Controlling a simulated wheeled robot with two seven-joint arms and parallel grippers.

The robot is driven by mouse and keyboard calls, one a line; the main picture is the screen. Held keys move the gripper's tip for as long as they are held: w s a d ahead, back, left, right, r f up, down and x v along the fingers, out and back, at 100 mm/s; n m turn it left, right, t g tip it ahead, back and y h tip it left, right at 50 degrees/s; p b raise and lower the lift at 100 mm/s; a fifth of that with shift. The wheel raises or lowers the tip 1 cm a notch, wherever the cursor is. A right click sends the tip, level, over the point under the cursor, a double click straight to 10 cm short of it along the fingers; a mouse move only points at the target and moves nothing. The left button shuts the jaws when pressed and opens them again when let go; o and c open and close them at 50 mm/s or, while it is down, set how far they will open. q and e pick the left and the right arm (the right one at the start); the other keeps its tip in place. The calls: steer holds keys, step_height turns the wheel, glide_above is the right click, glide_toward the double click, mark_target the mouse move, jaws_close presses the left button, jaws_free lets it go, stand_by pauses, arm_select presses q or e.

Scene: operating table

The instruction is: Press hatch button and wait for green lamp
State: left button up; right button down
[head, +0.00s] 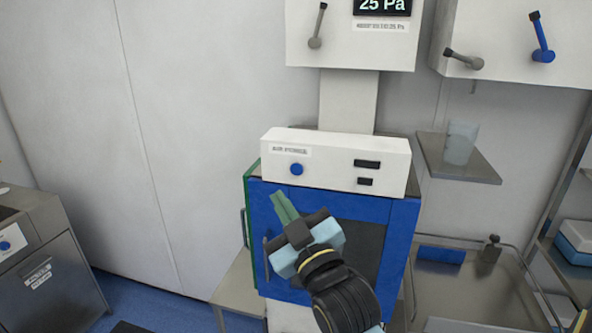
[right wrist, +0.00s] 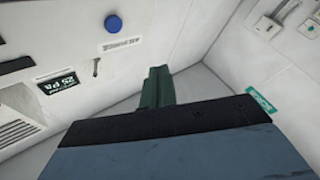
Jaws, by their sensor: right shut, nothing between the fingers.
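A blue round button (head: 297,169) sits on the front of a white control box (head: 335,150), beside a small printed label too small to read surely. The box tops a blue cabinet (head: 395,225) with a dark window. My right gripper (head: 284,206) is shut and empty, its green fingers pointing up just below the button, apart from it in the picture. In the right wrist view the shut fingers (right wrist: 157,86) show, with a blue button (right wrist: 113,23) beyond them. Two dark slots (head: 367,163) are on the box; no lit green lamp shows. My left gripper is out of view.
A white unit with a 25 Pa display (head: 383,6) and a lever (head: 318,25) hangs above. A shelf (head: 470,172) with a translucent cup (head: 461,142) is at right, above a steel table (head: 480,295). A steel cabinet (head: 45,275) stands at left.

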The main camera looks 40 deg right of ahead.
mark_target(297, 169)
steer(key=shift+w+d, duration=1.35)
steer(key=shift+d, duration=0.25)
steer(key=shift+w+d, duration=1.3)
steer(key=shift+d, duration=0.25)
steer(key=shift+w, duration=0.1)
steer(key=shift+w+d, duration=0.2)
steer(key=shift+d, duration=0.15)
steer(key=shift+w+d, duration=0.25)
stand_by(0.6)
steer(key=shift+s+a+p, duration=0.5)
steer(key=shift+s+a, duration=0.05)
steer(key=shift+a, duration=0.05)
